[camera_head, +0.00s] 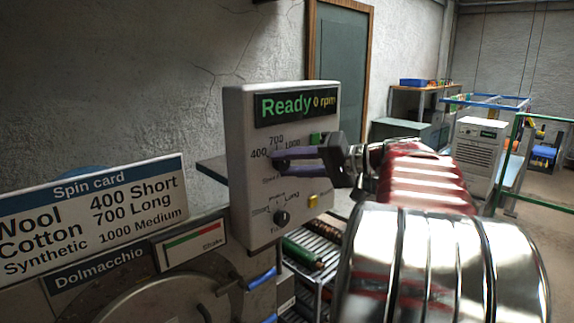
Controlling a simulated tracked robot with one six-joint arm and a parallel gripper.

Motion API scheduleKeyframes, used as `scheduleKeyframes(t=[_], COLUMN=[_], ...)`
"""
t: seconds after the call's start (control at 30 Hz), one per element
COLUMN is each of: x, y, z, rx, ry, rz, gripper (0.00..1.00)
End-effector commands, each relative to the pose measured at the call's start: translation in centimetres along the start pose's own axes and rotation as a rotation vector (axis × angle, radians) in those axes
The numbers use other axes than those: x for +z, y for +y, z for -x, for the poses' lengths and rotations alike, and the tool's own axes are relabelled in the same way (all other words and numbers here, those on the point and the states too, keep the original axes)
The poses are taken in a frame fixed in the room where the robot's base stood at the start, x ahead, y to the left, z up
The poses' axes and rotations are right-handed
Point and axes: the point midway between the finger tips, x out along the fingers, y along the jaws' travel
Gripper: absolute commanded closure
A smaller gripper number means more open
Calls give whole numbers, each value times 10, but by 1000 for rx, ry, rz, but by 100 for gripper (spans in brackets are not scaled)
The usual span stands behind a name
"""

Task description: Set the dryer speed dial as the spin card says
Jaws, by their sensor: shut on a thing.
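The spin card (92,212) at the left reads Wool 400 Short, Cotton 700 Long, Synthetic 1000 Medium. The white control panel (240,190) stands right of it, with a display (297,104) reading "Ready 0 rpm". Below the display are speed marks 400, 700 and 1000. My gripper (280,161) reaches in from the right, its purplish fingers shut on the speed dial under those marks. The fingers hide the dial, so its pointer setting cannot be read. A smaller black time dial (281,217) sits lower on the panel, clear of the gripper.
A green button (316,137) is just above my gripper, and a yellow button (313,200) is below it. A red and green gauge plate (191,244) is on the machine body. A rack with rolls (303,252) stands below right of the panel. No rug's fabric label is readable.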

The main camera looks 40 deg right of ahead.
Motion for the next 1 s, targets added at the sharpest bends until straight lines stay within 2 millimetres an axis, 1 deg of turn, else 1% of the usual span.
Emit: scheduleKeyframes(t=[0.47,0.5,0.73,1.0], x=[-1,-1,-1,0], y=[2,2,2,1], z=[1,1,0,1], rx=[-4,-3,-5,-6], ry=[5,5,3,2], rz=[-21,-21,-20,-19], gripper=[90,66,50,50])
